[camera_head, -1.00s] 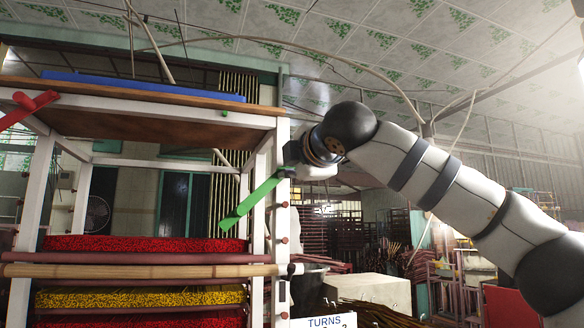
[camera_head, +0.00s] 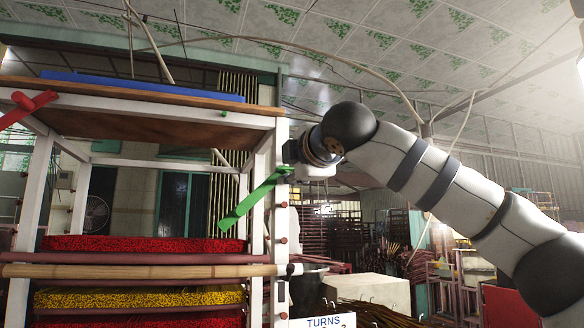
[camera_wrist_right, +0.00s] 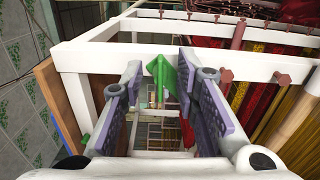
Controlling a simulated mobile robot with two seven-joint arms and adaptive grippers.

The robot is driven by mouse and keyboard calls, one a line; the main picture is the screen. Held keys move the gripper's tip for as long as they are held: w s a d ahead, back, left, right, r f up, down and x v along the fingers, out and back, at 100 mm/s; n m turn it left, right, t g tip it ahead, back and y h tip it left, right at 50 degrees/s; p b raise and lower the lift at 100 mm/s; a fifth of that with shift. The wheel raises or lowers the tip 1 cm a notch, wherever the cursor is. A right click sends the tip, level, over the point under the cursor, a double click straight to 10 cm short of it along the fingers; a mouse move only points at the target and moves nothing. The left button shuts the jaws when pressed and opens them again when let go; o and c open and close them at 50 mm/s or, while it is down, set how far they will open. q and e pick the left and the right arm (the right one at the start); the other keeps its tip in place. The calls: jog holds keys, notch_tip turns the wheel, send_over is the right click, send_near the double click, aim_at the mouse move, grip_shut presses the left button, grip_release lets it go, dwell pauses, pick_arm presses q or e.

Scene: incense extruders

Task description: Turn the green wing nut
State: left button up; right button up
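The green wing nut (camera_head: 255,199) is a long green piece that slants up to the right beside the white front post of the rack. My right gripper (camera_head: 292,160) is at its upper right end, partly hidden by my wrist. In the right wrist view the green wing nut (camera_wrist_right: 161,76) lies between the two fingers of my right gripper (camera_wrist_right: 159,68). The fingers stand apart, with visible gaps to the green piece on both sides. My left gripper is not in view.
A white-framed rack (camera_head: 262,160) with a wooden top holds red (camera_head: 140,244) and yellow (camera_head: 140,297) bundles. A red wing-shaped piece (camera_head: 30,105) is at the far left. A pale block (camera_head: 368,290) lies at lower right.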

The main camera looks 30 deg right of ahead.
jog(key=v, duration=1.2)
